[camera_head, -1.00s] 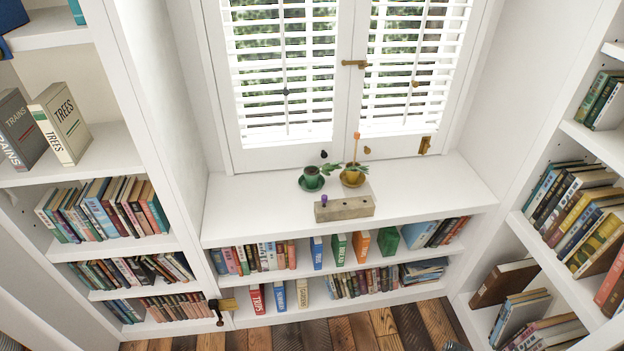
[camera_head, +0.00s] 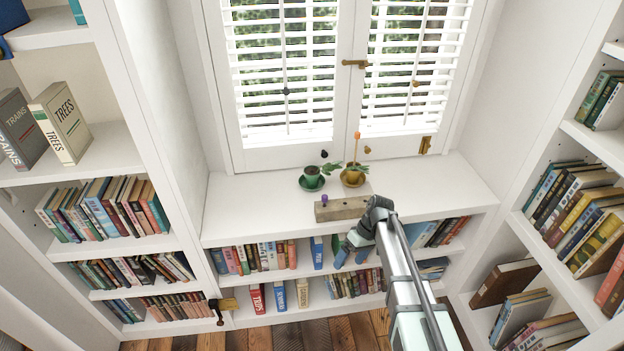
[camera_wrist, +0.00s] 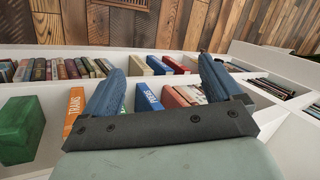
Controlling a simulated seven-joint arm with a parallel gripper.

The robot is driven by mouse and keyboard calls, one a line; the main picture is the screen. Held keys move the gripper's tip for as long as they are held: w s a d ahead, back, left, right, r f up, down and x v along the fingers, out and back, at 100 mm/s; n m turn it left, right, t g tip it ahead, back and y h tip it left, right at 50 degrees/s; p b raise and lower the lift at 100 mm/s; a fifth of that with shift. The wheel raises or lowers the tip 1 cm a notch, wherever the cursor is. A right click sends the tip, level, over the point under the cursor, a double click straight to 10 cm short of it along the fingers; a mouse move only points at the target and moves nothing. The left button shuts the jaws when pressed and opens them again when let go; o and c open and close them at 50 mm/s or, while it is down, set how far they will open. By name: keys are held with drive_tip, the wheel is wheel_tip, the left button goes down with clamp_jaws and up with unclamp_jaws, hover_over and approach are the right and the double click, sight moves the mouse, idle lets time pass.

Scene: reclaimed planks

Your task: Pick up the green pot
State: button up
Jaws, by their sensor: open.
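The green pot (camera_head: 312,171) stands upright on a green saucer (camera_head: 311,184) on the white sill-like shelf top below the window, with a small plant in it. My gripper (camera_head: 352,257) is in front of the lower bookshelf, below the shelf top and to the right of the pot, well apart from it. In the wrist view its two blue fingers (camera_wrist: 158,85) are spread wide with nothing between them. Books show beyond them. The green pot is not in the wrist view.
A yellow-brown pot (camera_head: 353,177) with a plant stands right of the green pot. A grey-beige block (camera_head: 334,210) with a small purple piece on it lies in front, near the shelf edge. The shelf top (camera_head: 430,187) is clear at right. Bookshelves flank both sides.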

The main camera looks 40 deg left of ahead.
drive_tip(key=s+a+r+n, duration=0.2)
drive_tip(key=a+r+n, duration=0.2)
drive_tip(key=a+r, duration=1)
wheel_tip(320, 180, up, 7)
drive_tip(key=m+t+y, duration=0.2)
drive_tip(key=t+y, duration=0.3)
drive_tip(key=t, duration=0.1)
hover_over(312, 172)
drive_tip(key=s+d, duration=0.2)
drive_tip(key=d, duration=0.6)
drive_tip(key=x, duration=1.3)
drive_tip(key=shift+a+f, duration=0.2)
drive_tip(key=shift+f, duration=0.1)
drive_tip(key=shift+r, duration=0.1)
drive_tip(key=c, duration=1.4)
drive_tip(key=shift+r, duration=6.5)
drive_tip(key=shift+c, duration=0.2)
drive_tip(key=shift+f, duration=0.1)
wheel_tip(312, 172, down, 9)
drive_tip(key=m, duration=0.1)
drive_tip(key=m+t, duration=0.1)
drive_tip(key=shift+w+f+m+t+h, duration=0.1)
drive_tip(key=shift+f+m+t+h, duration=0.05)
drive_tip(key=shift+m+t+h, duration=0.2)
drive_tip(key=shift+f, duration=1.45)
